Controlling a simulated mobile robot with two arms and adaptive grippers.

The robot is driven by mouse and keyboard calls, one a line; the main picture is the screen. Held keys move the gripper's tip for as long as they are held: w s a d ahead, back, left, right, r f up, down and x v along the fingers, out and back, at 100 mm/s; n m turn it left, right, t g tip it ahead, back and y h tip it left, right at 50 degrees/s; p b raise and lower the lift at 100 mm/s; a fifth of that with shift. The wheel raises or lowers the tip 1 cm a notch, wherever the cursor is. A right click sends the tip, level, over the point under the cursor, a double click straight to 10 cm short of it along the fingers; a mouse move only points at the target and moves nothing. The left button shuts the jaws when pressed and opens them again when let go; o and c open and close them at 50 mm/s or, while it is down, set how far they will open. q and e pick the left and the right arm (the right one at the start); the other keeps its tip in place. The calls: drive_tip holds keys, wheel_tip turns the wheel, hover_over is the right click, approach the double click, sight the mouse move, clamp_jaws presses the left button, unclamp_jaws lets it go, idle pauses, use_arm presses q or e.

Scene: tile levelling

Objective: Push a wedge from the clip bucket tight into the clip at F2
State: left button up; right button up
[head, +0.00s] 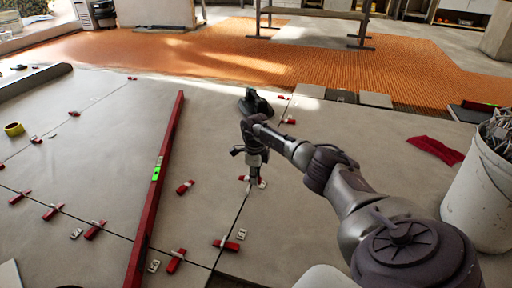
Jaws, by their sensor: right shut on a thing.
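My right gripper (253,181) points down at a joint between the large grey tiles, right of the red level. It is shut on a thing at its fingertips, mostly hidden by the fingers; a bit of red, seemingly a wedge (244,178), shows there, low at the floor. A small pale tag lies just right of the fingertips, its marking too small to read. I cannot tell whether the wedge is inside a clip. My left gripper is out of view.
A long red level (144,222) lies across the tiles. Red wedges sit at clips along the joints, such as one near the front (228,245). A dark object (254,102) is behind my wrist. A red cloth (436,150) lies near the bucket. Orange matting (250,55) covers the back.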

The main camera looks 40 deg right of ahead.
sight(265, 197)
drive_tip(key=shift+s+d+f, duration=0.1)
drive_tip(key=shift+d+f, duration=0.05)
drive_tip(key=shift+f, duration=0.2)
drive_tip(key=shift+f+b, duration=0.6)
drive_tip(key=shift+b, duration=0.05)
drive_tip(key=shift+f+b, duration=0.75)
drive_tip(key=shift+f, duration=0.1)
drive_tip(key=s+p, duration=0.1)
drive_tip(key=s+d+p, duration=0.1)
drive_tip(key=s+p, duration=0.1)
drive_tip(key=p, duration=0.1)
drive_tip(key=shift+s+d+r, duration=0.3)
drive_tip(key=shift+d, duration=0.1)
drive_tip(key=shift+s+d+f, duration=0.1)
drive_tip(key=shift+s+f, duration=0.15)
drive_tip(key=shift+w+f+b, duration=0.1)
drive_tip(key=shift+f+b, duration=1.45)
drive_tip(key=shift+f, duration=0.2)
drive_tip(key=shift+f, duration=0.15)
drive_tip(key=shift+w+a, duration=0.2)
drive_tip(key=shift+w, duration=0.15)
